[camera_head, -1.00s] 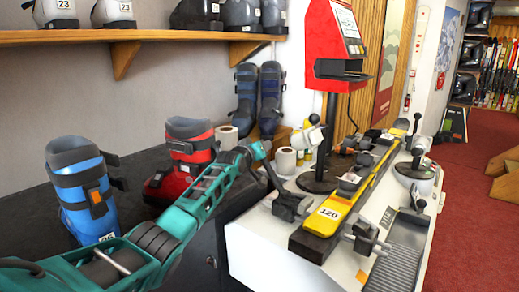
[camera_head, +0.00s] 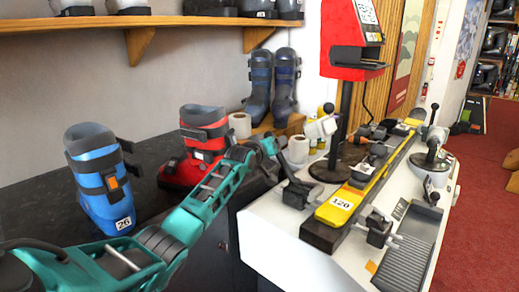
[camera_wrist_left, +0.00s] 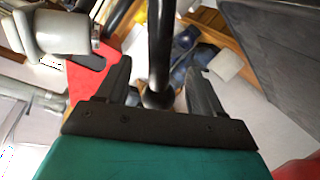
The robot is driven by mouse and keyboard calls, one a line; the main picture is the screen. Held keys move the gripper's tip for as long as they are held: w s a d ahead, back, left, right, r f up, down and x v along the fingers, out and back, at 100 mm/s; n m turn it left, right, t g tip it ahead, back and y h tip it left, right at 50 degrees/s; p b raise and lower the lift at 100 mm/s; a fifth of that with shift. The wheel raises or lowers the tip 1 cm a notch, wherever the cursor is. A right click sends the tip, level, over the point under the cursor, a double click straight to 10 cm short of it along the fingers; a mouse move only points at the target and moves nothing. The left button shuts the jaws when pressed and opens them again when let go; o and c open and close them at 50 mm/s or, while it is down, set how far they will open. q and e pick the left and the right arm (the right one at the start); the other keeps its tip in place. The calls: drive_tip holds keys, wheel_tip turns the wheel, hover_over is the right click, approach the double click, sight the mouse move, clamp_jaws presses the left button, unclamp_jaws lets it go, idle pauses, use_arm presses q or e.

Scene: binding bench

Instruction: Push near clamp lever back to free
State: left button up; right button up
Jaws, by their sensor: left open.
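The near clamp (camera_head: 298,194) is a dark grey block on the white bench, at the left side of the yellow ski (camera_head: 342,203) numbered 120. Its black lever (camera_head: 285,170) leans up and left from the block toward my left gripper (camera_head: 269,148). In the left wrist view the black lever (camera_wrist_left: 160,45) runs between my open jaws, its round end close to the palm. I cannot tell whether a jaw touches it. The gripper hides the lever's upper end in the head view. My right gripper is not in view.
A red terminal (camera_head: 353,40) on a black post stands behind the ski. A grey-white device (camera_head: 322,127) is just right of my left gripper. Paper rolls (camera_head: 299,150), a red boot (camera_head: 203,145) and a blue boot (camera_head: 96,185) are nearby. A grey tray (camera_head: 410,250) lies at right.

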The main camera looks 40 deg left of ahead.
use_arm(q)
drive_tip(key=p+v, duration=0.1)
drive_tip(key=v, duration=0.9)
drive_tip(key=shift+s, duration=0.15)
drive_tip(key=shift+d, duration=0.1)
